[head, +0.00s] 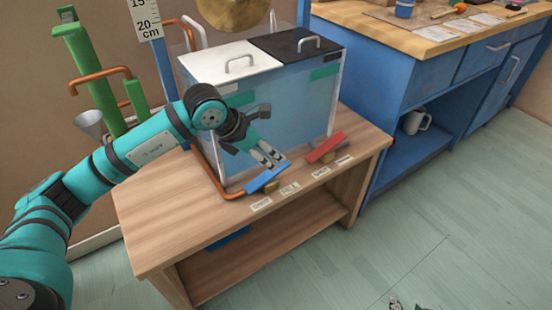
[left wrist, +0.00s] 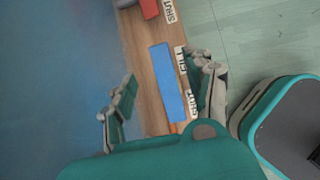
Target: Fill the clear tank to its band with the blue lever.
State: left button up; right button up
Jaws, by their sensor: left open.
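The clear tank (head: 300,105) stands on a wooden bench, with blue-tinted contents and green bands (head: 325,72) high on its front; I cannot tell the exact water level. The blue lever (head: 267,178) lies at the tank's front foot, by small labels reading SHUT and FILL. My left gripper (head: 270,158) is open and empty, just above the blue lever. In the left wrist view the blue lever (left wrist: 168,82) shows between the spread fingers (left wrist: 163,95); contact is not visible. Grey tips at the head view's bottom edge may be my right gripper (head: 406,304), mostly cut off.
A red lever (head: 326,147) sits right of the blue one. A copper pipe (head: 208,175) runs round the tank's left corner. White (head: 232,63) and black (head: 297,44) lids with handles cover the tank. A blue cabinet (head: 385,85) stands at right; the floor in front is clear.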

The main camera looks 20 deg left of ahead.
pick_arm(q)
jog(key=v, duration=0.5)
jog(key=shift+s+r, duration=0.1)
jog(key=shift+r, duration=0.1)
